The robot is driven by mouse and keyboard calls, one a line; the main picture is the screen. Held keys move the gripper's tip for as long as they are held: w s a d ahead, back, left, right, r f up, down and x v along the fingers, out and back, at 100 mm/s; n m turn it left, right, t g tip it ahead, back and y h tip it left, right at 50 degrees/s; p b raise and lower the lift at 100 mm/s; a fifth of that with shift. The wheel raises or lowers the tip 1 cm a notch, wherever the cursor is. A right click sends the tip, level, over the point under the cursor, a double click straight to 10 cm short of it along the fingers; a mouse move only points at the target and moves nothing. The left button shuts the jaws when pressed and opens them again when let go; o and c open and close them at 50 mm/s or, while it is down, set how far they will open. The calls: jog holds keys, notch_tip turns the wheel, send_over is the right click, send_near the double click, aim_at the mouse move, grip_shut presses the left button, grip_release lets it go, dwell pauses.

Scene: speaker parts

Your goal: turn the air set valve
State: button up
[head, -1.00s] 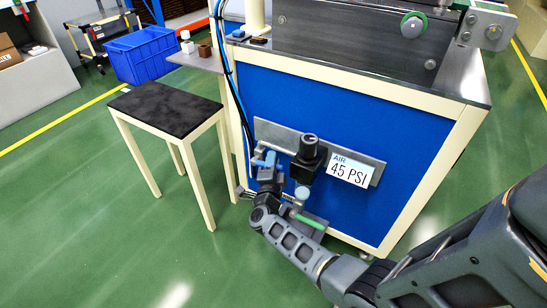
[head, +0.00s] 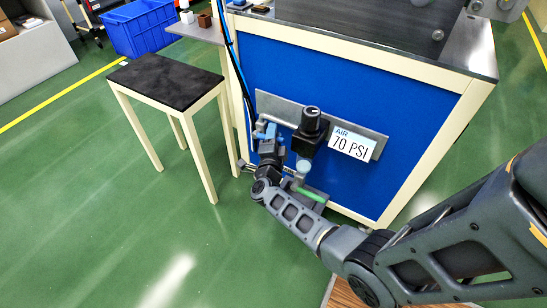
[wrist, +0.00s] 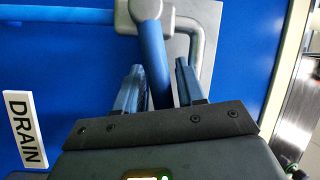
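The air set valve is on a metal plate (head: 365,148) on the blue cabinet side. Its black knob (head: 311,120) stands above a small round gauge (head: 303,166). A sign (head: 352,144) beside it reads "AIR 70 PSI". A blue lever (wrist: 153,58) hangs from a grey round pivot (wrist: 138,9) in the wrist view. My gripper (wrist: 158,75) has one finger on each side of this lever. The left finger is close to it and a narrow gap shows at the right. In the head view my gripper (head: 268,138) is left of the knob and partly hides the fittings.
A "DRAIN" label (wrist: 25,130) is at the left in the wrist view. A green-handled fitting (head: 311,194) sits below the gauge. A black-topped stool (head: 165,77) stands left of the cabinet (head: 420,100). A blue hose (head: 235,65) runs down the cabinet edge. Green floor is clear at lower left.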

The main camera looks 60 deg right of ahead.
jog(key=s+a+f+m+h+b, duration=0.1)
jog(key=s+a+f+m+b, duration=0.25)
jog(key=a, duration=0.35)
jog(key=s+a+r+n+t+y+p, duration=0.4)
jog(key=a+r+n, duration=0.3)
jog(key=a, duration=0.3)
jog(key=s+a+r+n+t+y+p, duration=0.4)
jog(key=a+r+n, duration=0.4)
jog(key=a+r, duration=0.2)
jog(key=s+t+p, duration=0.1)
jog(key=s+p, duration=0.1)
jog(key=shift+p, duration=0.35)
jog(key=shift+w+a, duration=0.1)
